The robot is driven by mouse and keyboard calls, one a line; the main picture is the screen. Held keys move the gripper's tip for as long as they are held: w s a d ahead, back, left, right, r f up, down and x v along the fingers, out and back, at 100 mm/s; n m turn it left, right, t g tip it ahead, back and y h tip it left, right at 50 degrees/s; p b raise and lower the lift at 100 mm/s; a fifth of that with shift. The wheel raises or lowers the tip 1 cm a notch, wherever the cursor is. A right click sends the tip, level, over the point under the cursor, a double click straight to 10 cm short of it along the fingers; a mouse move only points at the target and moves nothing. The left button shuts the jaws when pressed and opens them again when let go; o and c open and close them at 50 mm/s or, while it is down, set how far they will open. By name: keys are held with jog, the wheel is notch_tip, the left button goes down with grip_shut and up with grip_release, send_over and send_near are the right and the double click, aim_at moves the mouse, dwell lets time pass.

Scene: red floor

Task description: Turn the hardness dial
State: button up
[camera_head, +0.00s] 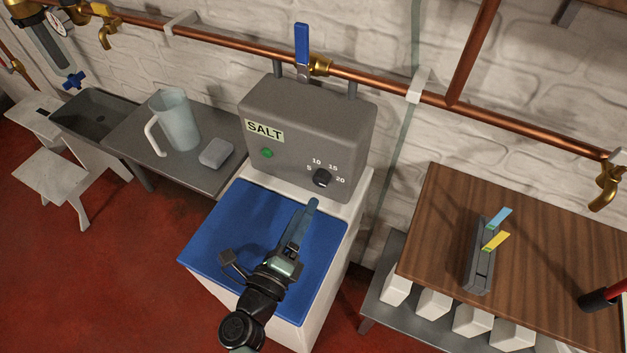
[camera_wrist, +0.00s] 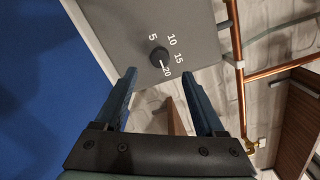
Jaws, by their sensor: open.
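The hardness dial (camera_head: 322,178) is a small black knob on the front of the grey SALT unit (camera_head: 345,125). The numbers 5, 10, 15 and 20 are printed around it. In the wrist view the dial (camera_wrist: 158,54) shows a white pointer mark towards the 20. My gripper (camera_head: 311,204) is above the blue lid, just in front of and below the dial. In the wrist view my gripper (camera_wrist: 162,74) is open with two blue fingers apart. The dial appears ahead, between and beyond the fingertips, with nothing held.
The blue lid (camera_head: 225,235) lies below my arm. A green button (camera_head: 266,153) is left of the dial. A blue-handled valve (camera_head: 302,45) sits on the copper pipe behind. A wooden table (camera_head: 560,240) with test strips (camera_head: 497,219) stands right, a jug (camera_head: 176,120) left.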

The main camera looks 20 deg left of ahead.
aim_at(318, 182)
jog(key=w, duration=0.7)
jog(key=shift+w+a+b, duration=0.1)
jog(key=shift+w+b, duration=0.25)
jog(key=shift+b, duration=0.05)
grip_shut()
